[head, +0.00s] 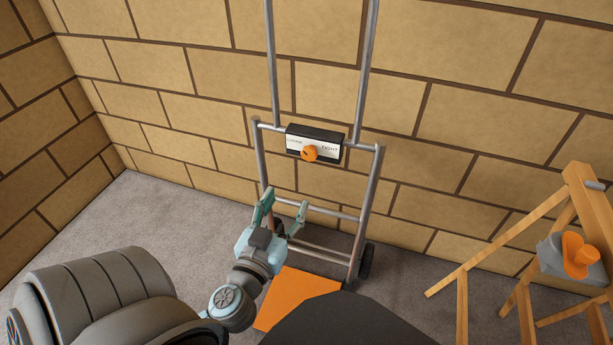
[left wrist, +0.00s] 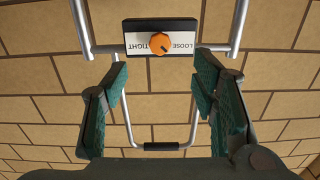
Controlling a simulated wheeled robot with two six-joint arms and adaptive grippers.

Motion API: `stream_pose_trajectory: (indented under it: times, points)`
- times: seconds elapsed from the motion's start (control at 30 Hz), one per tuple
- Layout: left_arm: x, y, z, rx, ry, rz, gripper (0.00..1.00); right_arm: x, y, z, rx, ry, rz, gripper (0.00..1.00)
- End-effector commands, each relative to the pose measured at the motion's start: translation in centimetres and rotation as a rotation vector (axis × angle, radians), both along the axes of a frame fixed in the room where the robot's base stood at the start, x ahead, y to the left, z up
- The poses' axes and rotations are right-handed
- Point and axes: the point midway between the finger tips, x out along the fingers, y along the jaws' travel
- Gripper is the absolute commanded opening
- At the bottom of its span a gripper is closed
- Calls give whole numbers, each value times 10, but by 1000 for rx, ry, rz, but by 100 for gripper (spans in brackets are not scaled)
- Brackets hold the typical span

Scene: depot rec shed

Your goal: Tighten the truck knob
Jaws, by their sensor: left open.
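The hand truck (head: 366,205) is a grey metal tube frame standing against the wall. A black box with a white label plate (head: 327,147) is fixed across it, marked LOOSE on the left and TIGHT on the right. The orange truck knob (head: 309,153) sits on this plate, its dark mark seeming to point toward LOOSE. In the left wrist view the label is upside down, with the knob (left wrist: 160,43) ahead between the fingertips. My left gripper (head: 284,204) is open and empty, below the knob and apart from it. My right gripper is out of view.
An orange plate (head: 298,297) lies at the truck's foot, with a black wheel (head: 366,262) beside it. A wooden stand (head: 533,265) at the right holds a grey block with an orange piece (head: 580,255). The brick wall (head: 450,130) is close behind the truck.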

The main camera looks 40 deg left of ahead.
Motion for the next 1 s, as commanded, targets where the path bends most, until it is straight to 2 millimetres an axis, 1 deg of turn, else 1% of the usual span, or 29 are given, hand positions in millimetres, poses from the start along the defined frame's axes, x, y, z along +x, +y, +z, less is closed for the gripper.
stream_pose_trajectory:
  times: [0.07, 0.17, 0.27, 0.4, 0.5, 0.6, 0.73, 0.97, 1.0]
  points:
    - [4, 1, 7, -3, -23, 0, 53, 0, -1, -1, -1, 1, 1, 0]
    - [20, 7, 13, -2, -26, 0, 53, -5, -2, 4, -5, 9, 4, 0]
    - [45, 16, 13, -1, -26, 0, 53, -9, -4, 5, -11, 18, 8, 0]
    - [85, 31, 13, -1, -24, 1, 53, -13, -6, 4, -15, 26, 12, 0]
    - [109, 39, 11, -2, -24, 1, 53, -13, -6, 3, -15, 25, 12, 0]
    - [125, 44, 10, -3, -22, 0, 53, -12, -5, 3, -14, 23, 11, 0]
    - [134, 48, 9, -2, -20, 0, 53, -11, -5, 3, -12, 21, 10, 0]
    - [135, 48, 9, -3, -19, -1, 53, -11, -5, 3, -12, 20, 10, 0]
    - [135, 48, 9, -3, -19, -1, 50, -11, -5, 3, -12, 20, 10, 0]
